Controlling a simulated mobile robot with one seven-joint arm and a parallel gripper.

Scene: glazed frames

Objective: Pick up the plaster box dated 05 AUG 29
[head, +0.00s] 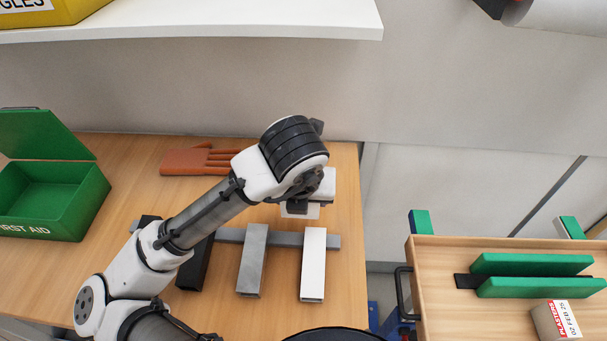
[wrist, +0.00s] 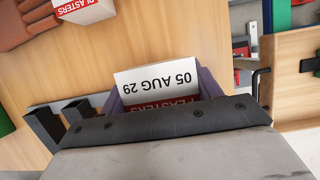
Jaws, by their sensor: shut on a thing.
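The plaster box dated 05 AUG 29 (wrist: 158,78) is in the wrist view, its white label with black print upside down and a red PLASTERS band below. My gripper (wrist: 162,95) is shut on it, with a purplish finger at each side. The dark gripper body hides the lower part of the box. In the head view my gripper (head: 300,209) is over the right part of the wooden bench, behind the white block. The box cannot be made out clearly there. I cannot tell whether it touches the bench.
Another plaster box (wrist: 84,10) stands near the orange glove (head: 200,161). A rail with black, grey and white blocks (head: 313,265) lies in front. An open green first aid box (head: 55,205) is at left. A wooden trolley (head: 430,270) at right holds a plaster box (head: 557,320).

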